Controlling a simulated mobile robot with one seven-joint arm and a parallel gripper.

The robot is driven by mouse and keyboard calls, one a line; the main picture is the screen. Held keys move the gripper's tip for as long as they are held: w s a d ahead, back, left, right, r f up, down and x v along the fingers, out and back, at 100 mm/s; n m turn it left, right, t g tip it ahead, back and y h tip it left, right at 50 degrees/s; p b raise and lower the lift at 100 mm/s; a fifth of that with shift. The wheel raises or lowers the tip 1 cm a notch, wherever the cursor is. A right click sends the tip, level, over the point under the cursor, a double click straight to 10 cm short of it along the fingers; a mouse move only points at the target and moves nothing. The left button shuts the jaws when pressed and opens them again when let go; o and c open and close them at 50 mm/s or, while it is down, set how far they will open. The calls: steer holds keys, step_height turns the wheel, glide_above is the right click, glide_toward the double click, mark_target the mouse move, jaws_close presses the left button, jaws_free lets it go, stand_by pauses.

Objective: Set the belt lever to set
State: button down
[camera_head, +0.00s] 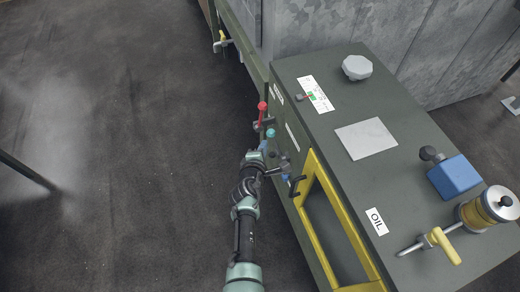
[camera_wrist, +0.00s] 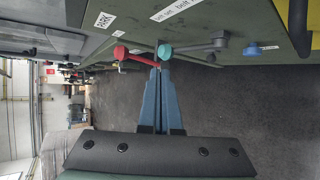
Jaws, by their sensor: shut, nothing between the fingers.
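My gripper (camera_wrist: 158,66) is shut and empty, its two blue fingers together. In the wrist view the fingertips lie close beside a lever with a teal knob (camera_wrist: 165,51) on a grey arm. The fingertips also overlap the red arm of a lever with a red knob (camera_wrist: 119,50); I cannot tell whether they touch either. In the head view the red-knobbed lever (camera_head: 262,107) stands up at the cabinet's left side, with the teal knob (camera_head: 270,132) just below it and my gripper (camera_head: 263,146) below that. A label (camera_wrist: 178,9) near the levers is only partly legible; which lever is the belt lever is unclear.
A blue knob (camera_wrist: 250,48) sits farther right in the wrist view. A PARK label (camera_wrist: 104,20) is at the left. The green cabinet (camera_head: 300,66) has a yellow-framed opening (camera_head: 318,214) right of my arm.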

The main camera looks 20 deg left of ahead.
steer(key=p+v, duration=0.1)
steer(key=v, duration=0.1)
steer(key=p+v, duration=0.1)
steer(key=v, duration=0.2)
steer(key=shift+s+r, duration=0.1)
steer(key=shift+r, duration=0.3)
steer(key=shift+s, duration=0.1)
